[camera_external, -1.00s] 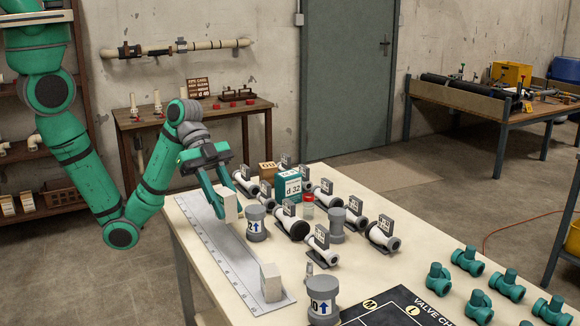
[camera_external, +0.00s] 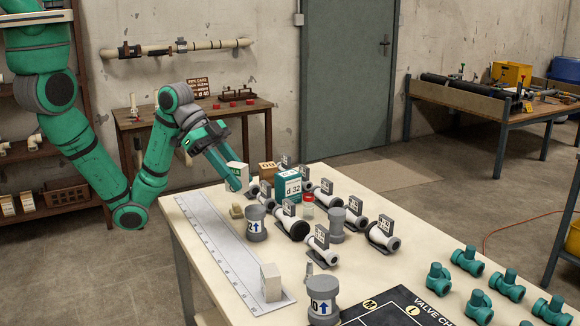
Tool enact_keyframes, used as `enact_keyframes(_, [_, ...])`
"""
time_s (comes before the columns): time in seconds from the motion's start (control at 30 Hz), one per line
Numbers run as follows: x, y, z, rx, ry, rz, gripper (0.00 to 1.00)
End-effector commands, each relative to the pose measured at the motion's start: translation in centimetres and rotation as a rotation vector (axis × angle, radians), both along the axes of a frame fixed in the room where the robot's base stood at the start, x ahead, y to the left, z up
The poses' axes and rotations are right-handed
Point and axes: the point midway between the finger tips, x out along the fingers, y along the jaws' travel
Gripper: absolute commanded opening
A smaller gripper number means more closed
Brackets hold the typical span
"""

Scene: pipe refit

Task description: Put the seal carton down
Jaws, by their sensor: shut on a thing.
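A small white carton (camera_external: 239,170), which I take to be the seal carton, is held in my gripper (camera_external: 236,182) above the far left part of the table (camera_external: 205,296). It looks tilted, and the teal fingers hide part of it. My gripper is shut on it. A second white carton (camera_external: 270,282) stands upright on the near end of the long grey ruler plate (camera_external: 222,252).
A small beige piece (camera_external: 237,211) lies below my gripper. A grey cup (camera_external: 256,224), a teal box marked d 32 (camera_external: 288,187), a brown box (camera_external: 267,170) and several white pipe fittings crowd close to the right. The ruler plate's middle is clear.

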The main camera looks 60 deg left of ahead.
Motion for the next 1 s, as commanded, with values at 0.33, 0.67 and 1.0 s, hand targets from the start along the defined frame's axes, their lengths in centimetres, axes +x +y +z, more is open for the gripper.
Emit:
enact_keyframes(0.33, [5.9, 7.0, 3.4, 0.009, -0.001, 0.453, 0.05])
enact_keyframes(0.67, [8.4, 13.1, 5.9, 0.006, -0.008, 0.809, 0.05])
enact_keyframes(1.0, [9.5, 16.4, 7.0, 0.0, 0.0, 0.986, 0.05])
